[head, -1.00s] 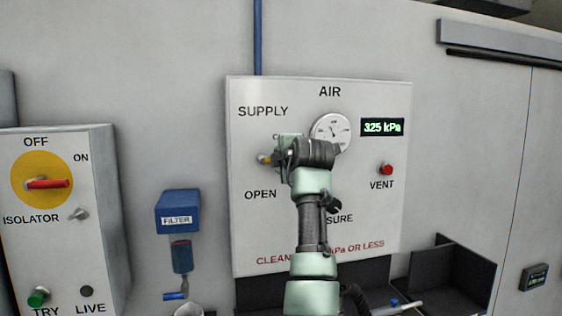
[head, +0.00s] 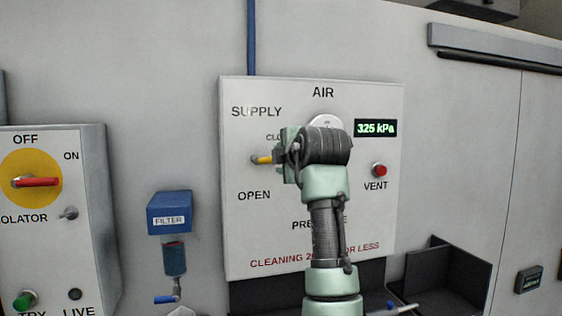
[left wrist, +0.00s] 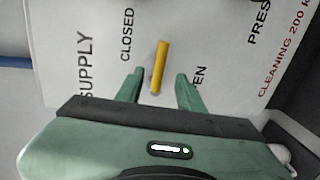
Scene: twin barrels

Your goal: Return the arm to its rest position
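My left arm reaches up across the air panel (head: 238,225) in the head view. Its gripper (head: 285,157) is at the yellow supply lever (head: 263,160), with its fingertips mostly hidden there. In the left wrist view the left gripper (left wrist: 159,76) is open, one finger on each side of the yellow lever (left wrist: 162,62), with visible gaps. I cannot tell how deep the lever sits between the fingers. The lever points sideways, between the CLOSED and OPEN labels. My right gripper is not in view.
A gauge (head: 325,121) is partly behind my arm. The display (head: 376,127) reads 325 kPa, above the red vent button (head: 379,169). A blue filter (head: 169,212) and the isolator box (head: 88,215) stand left. A dark open bin (head: 455,275) is lower right.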

